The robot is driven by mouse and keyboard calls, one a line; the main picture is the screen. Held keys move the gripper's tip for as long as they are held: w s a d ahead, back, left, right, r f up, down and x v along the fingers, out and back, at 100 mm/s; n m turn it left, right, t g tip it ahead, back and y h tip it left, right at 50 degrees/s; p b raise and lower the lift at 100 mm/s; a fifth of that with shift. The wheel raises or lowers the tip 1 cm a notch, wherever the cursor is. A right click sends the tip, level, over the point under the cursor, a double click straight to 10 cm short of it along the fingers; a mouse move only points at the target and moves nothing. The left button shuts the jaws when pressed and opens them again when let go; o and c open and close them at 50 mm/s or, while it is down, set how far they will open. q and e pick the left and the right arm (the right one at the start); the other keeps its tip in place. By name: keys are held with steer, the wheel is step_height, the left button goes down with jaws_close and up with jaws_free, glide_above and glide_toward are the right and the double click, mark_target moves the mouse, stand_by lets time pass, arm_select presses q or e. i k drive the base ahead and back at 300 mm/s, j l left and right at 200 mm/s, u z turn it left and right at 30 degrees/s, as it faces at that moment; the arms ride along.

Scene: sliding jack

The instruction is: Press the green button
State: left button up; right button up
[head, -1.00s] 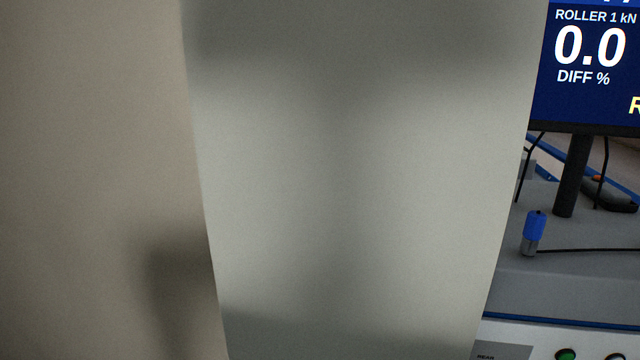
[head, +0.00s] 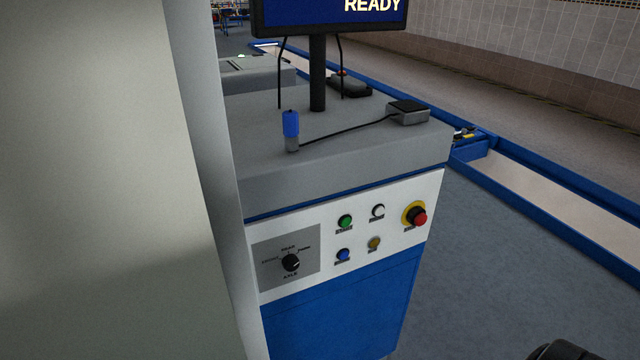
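The green button (head: 345,221) is on the white front panel (head: 420,195) of a blue and grey console, in the middle of the head view. A white button (head: 378,211) is to its right, a blue button (head: 343,255) below it and a yellowish one (head: 374,244) below right. A red emergency stop on a yellow ring (head: 415,215) is at the panel's right, and a black rotary knob (head: 291,262) at its left. Nothing touches the green button. Neither gripper can be made out; only a dark piece shows at the bottom right edge.
A large pale column (head: 100,180) fills the left side and borders the console. A monitor (head: 330,15) reading READY, a blue-capped plug (head: 291,130) and a cabled grey box (head: 407,111) stand on top. Grey floor (head: 500,270) is open at the right, beside a blue rail (head: 560,170).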

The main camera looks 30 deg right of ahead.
mark_target(345, 222)
steer(key=z, duration=1.3)
